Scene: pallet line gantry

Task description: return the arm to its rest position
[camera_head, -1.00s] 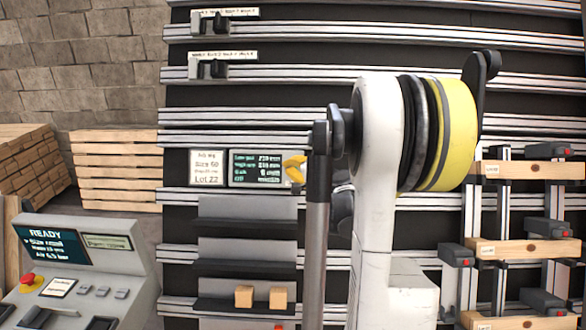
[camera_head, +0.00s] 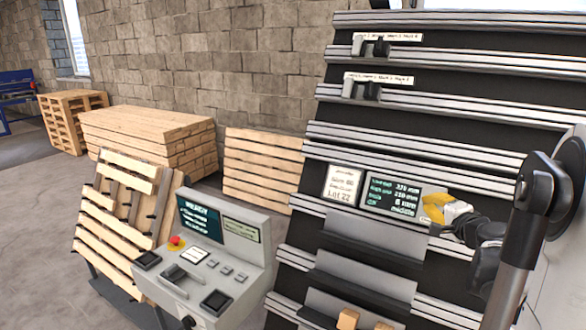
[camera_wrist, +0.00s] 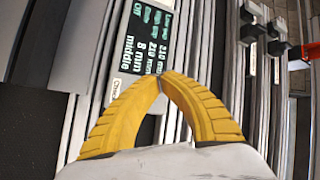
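My gripper (camera_head: 432,207) has yellow fingers and is in front of the slatted rack, by the right edge of a dark sign (camera_head: 392,197). In the wrist view my gripper (camera_wrist: 160,80) has its two ribbed fingers curved together, with the tips meeting and nothing seen between them. The sign (camera_wrist: 140,45) is just beyond the fingertips there, partly covered by them. My arm's dark wrist and grey links run from the gripper to the right edge in the head view. Whether the fingertips touch the rack cannot be told.
A white card (camera_head: 343,186) hangs left of the sign. Grey shelves (camera_head: 372,236) below it hold small wooden blocks (camera_head: 347,319). A control console (camera_head: 205,262) with a red button stands left. Stacked pallets (camera_head: 150,130) and a leaning pallet (camera_head: 120,215) are behind it. Open floor lies far left.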

